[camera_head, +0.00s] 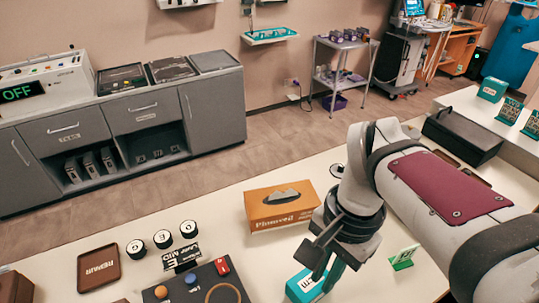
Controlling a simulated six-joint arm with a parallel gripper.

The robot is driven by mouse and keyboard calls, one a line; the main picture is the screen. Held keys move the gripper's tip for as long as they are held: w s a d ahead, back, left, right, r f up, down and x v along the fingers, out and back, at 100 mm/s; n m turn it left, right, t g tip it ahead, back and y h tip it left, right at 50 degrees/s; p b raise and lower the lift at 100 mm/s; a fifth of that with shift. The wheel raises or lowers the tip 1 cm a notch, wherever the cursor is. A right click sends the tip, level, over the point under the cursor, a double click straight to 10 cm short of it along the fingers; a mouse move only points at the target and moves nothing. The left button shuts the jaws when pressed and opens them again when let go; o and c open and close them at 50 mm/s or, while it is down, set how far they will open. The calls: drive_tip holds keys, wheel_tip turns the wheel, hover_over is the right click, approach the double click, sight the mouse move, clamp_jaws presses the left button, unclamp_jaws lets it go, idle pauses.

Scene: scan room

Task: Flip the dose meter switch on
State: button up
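No dose meter can be named for certain in the head camera view. A white machine (45,82) with a lit display reading OFF (18,92) stands on the grey cabinets at the back left. A dark panel (190,287) at the bottom edge bears an orange knob, a blue knob, a ring and a red piece (222,265) that may be a switch; its lower part is cut off. My gripper (325,268) points down over the near table, right of this panel, close to a teal box (303,287). Its fingertips overlap teal parts, so its opening and any contact are unclear.
An orange tissue box (281,207) stands behind my gripper. A brown REPAIR tray (99,268), several black-and-white round pieces (162,239) and a dark label stand (181,256) are at left. A green-and-white card (403,257) stands at right. A black case (463,136) lies beyond my arm.

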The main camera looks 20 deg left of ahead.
drive_tip(key=shift+m+h, duration=0.5)
drive_tip(key=w+a, duration=0.2)
drive_tip(key=a, duration=0.2)
drive_tip(key=w+a, duration=0.2)
drive_tip(key=a, duration=0.1)
drive_tip(key=w+a, duration=0.2)
drive_tip(key=a, duration=0.2)
drive_tip(key=shift+w+a+f, duration=0.2)
drive_tip(key=shift+a+f, duration=0.15)
drive_tip(key=shift+f, duration=0.05)
clamp_jaws()
drive_tip(key=m+h, duration=0.1)
hover_over(223, 270)
drive_tip(key=w+a, duration=0.2)
wheel_tip(223, 270, down, 4)
drive_tip(key=shift+s+d+r, duration=0.1)
drive_tip(key=shift+s, duration=0.05)
drive_tip(key=f, duration=0.4)
drive_tip(key=s+d+f, duration=0.1)
drive_tip(key=f, duration=0.9)
drive_tip(key=shift+s+d, duration=0.15)
drive_tip(key=shift+d, duration=0.1)
drive_tip(key=shift+s+d+f, duration=0.1)
drive_tip(key=shift+f, duration=0.1)
